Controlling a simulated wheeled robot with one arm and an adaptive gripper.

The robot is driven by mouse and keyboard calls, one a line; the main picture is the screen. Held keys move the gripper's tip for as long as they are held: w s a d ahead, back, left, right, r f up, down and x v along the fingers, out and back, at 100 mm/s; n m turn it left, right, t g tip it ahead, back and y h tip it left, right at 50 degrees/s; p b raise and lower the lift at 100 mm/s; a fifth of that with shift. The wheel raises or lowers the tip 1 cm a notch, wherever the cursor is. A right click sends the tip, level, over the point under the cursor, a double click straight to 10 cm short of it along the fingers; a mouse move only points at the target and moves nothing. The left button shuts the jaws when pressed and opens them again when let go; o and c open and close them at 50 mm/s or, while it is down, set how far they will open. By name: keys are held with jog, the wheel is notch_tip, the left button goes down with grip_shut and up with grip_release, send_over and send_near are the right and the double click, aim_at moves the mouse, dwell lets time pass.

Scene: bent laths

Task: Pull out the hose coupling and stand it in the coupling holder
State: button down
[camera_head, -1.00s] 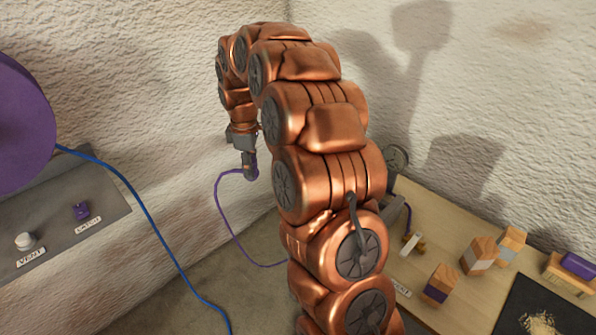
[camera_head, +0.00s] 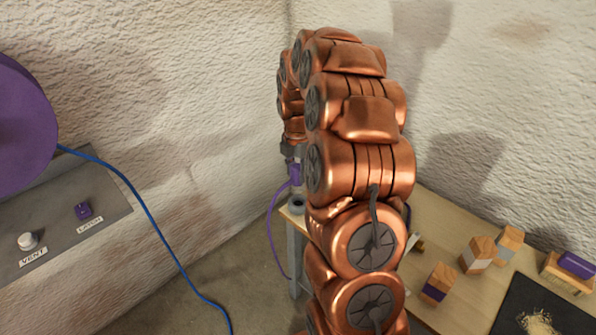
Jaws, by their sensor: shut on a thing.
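My gripper (camera_head: 292,160) is small in the view, partly behind my copper arm, and points down near the table's left corner. It is shut on the purple hose coupling (camera_head: 295,175), which hangs roughly upright below it. A thin purple hose (camera_head: 272,232) loops down from the coupling towards the floor. A grey round cup-like piece (camera_head: 298,205), which looks like the coupling holder, sits at the table corner just below the coupling. Whether the coupling touches it I cannot tell. My arm hides part of this area.
The wooden table (camera_head: 455,225) bears several wood blocks (camera_head: 476,255), a purple-topped brush-like piece (camera_head: 576,265) and a dark mat (camera_head: 510,318). At left is a grey panel (camera_head: 60,230) with a VENT knob (camera_head: 27,241) and purple LATCH button (camera_head: 83,210). A blue cable (camera_head: 160,240) hangs in front.

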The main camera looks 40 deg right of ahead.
aim_at(299, 185)
jog(key=shift+s+f+b, duration=0.15)
jog(key=shift+f+b, duration=0.75)
jog(key=shift+f, duration=2.6)
jog(key=shift+d+f, duration=0.15)
jog(key=shift+f, duration=0.85)
dwell(0.8)
jog(key=shift+c, duration=0.7)
grip_release()
jog(key=shift+r, duration=0.1)
jog(key=shift+r+p, duration=1.35)
jog(key=shift+r, duration=2.35)
